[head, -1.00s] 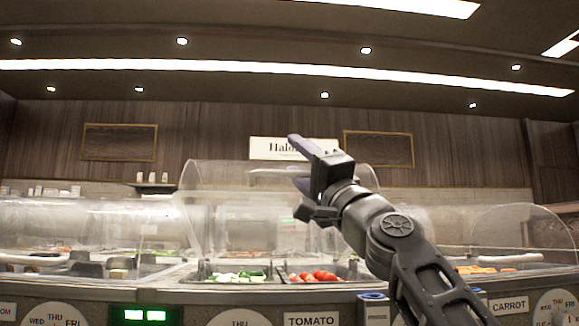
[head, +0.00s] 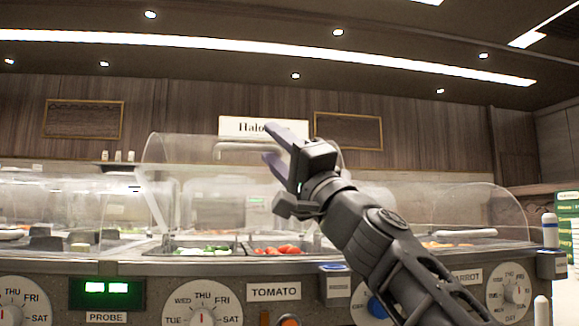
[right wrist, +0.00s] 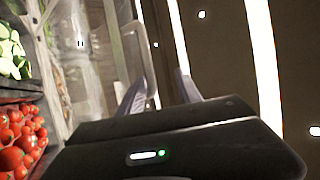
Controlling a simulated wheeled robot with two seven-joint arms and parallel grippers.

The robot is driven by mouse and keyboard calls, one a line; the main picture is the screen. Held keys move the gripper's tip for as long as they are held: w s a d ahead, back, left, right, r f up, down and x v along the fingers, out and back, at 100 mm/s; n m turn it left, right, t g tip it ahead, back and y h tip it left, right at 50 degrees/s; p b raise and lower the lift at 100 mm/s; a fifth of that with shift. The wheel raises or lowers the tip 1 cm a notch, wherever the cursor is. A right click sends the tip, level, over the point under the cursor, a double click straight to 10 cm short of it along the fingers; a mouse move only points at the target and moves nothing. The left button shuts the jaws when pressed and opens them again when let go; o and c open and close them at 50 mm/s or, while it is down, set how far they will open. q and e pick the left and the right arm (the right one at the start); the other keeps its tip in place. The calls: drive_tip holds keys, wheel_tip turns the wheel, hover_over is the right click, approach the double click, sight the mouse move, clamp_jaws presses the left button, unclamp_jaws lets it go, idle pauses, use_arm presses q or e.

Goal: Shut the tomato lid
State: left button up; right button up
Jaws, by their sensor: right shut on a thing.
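The tomato lid (head: 170,150) is a clear curved cover, standing raised over the wells in the head view. Its pale handle (head: 236,151) runs near the top edge and also shows in the right wrist view (right wrist: 150,62). My right gripper (head: 268,143) is at this handle, its two purple fingers on either side of it, shut on it. Red tomatoes (head: 277,250) lie in the open well below, over the TOMATO label (head: 274,292). They also show at the left of the right wrist view (right wrist: 22,145). My left gripper is not in view.
A well with green and white pieces (head: 202,249) is left of the tomatoes. Another clear lid (head: 470,212) stands at the right, beyond my right arm. Day dials (head: 202,305) and a green-lit probe display (head: 107,288) line the counter front.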

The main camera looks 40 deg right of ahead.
drive_tip(key=v, duration=0.2)
drive_tip(key=d+v, duration=0.1)
drive_tip(key=v, duration=0.1)
drive_tip(key=shift+s+f, duration=0.1)
drive_tip(key=shift+f, duration=0.3)
drive_tip(key=shift+a, duration=0.1)
